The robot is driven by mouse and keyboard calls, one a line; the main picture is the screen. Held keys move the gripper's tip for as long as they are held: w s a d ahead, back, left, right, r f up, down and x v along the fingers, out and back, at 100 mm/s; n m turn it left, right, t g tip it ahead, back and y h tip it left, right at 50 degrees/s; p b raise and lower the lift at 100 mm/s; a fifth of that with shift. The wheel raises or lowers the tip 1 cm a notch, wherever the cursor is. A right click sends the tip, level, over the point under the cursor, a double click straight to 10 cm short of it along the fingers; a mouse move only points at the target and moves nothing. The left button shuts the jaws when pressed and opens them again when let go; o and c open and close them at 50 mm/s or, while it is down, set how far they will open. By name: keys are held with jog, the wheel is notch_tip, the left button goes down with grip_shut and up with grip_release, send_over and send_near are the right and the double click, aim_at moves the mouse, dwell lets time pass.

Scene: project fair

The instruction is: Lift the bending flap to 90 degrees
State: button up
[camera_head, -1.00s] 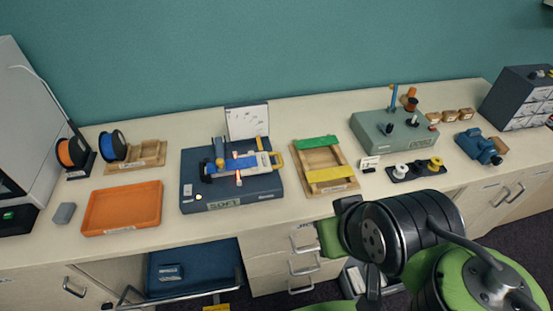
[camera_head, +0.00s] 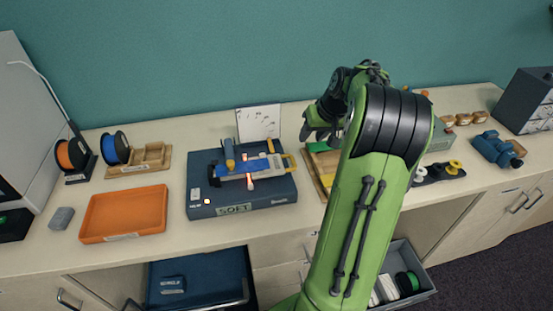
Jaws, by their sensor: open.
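The bending device is a dark blue base box (camera_head: 225,200) labelled "SOFT" on the bench, left of centre. On its top lie a pale sheet with blue parts (camera_head: 248,171), a glowing pinkish strip (camera_head: 250,182) and a yellow handle-like end (camera_head: 291,161) at the right. These lie nearly flat; which piece is the flap is hard to tell at this size. My gripper (camera_head: 317,132) is open and empty, fingers pointing down. In the picture it is right of the device and over the wooden frame, apart from the yellow end.
A wooden frame with green and yellow bars (camera_head: 324,166) is partly hidden by my arm. An orange tray (camera_head: 122,213), spools (camera_head: 116,147) and a wooden holder stand left. A white card (camera_head: 258,122) stands behind the device. Blue clamp (camera_head: 493,148) lies right.

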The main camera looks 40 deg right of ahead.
aim_at(294, 161)
jog(key=b+x, duration=0.1)
jog(key=x, duration=1.4)
jog(key=shift+f, duration=0.15)
jog(key=shift+c, duration=0.3)
grip_shut()
